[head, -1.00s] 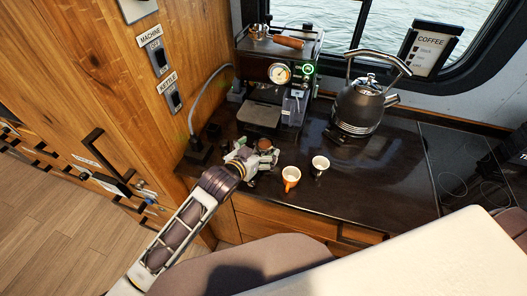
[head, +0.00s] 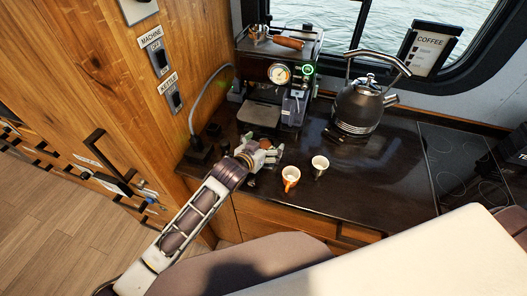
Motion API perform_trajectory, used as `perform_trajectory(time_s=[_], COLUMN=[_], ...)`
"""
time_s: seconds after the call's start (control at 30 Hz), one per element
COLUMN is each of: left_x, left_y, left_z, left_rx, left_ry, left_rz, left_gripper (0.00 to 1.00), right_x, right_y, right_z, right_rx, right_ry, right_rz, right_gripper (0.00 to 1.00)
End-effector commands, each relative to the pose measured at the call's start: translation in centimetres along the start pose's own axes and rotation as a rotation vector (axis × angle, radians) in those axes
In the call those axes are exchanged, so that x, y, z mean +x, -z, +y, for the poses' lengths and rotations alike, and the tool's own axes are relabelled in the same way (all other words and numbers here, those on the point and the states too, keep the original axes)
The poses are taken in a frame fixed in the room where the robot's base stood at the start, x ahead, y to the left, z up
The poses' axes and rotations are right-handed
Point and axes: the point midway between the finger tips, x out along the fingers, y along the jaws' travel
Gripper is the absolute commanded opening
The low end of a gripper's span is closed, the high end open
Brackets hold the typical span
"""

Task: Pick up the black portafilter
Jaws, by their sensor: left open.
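My left gripper (head: 268,153) is open above the dark counter, in front of the espresso machine (head: 275,75). A small brown, rounded thing shows just behind its fingers; the gripper covers part of it, and I cannot tell what it is. I cannot make out a black portafilter clearly. A wooden handle (head: 288,42) lies on top of the machine, and I cannot tell whether it belongs to a portafilter. My right gripper is not in view.
A small dark object (head: 213,130) sits near the wooden wall at left. The counter's right-front part (head: 385,185) is clear.

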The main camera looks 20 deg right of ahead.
Motion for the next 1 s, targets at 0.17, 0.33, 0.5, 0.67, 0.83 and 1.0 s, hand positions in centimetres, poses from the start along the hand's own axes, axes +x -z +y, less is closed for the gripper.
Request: perform_trajectory(time_s=[0.17,0.33,0.5,0.67,0.83,1.0], left_x=[-0.01,-0.02,-0.02,-0.02,-0.04,-0.07], left_y=[-0.01,-0.02,-0.02,0.00,0.16,0.24], left_z=[0.00,0.00,-0.01,-0.02,-0.02,-0.01], left_rx=[0.000,0.000,0.000,0.000,0.000,0.000], left_ry=[0.000,0.000,0.000,0.000,0.000,0.000], left_rz=[0.000,0.000,0.000,0.000,0.003,0.003], left_gripper=[0.93,0.71,0.49,0.37,0.37,0.37], right_x=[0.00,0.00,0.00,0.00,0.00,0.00], right_y=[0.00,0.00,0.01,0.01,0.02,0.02], right_z=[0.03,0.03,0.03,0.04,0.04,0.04], right_rx=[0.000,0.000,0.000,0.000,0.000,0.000], right_ry=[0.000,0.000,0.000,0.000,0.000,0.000], right_rz=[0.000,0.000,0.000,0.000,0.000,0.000], right_gripper=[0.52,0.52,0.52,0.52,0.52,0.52])
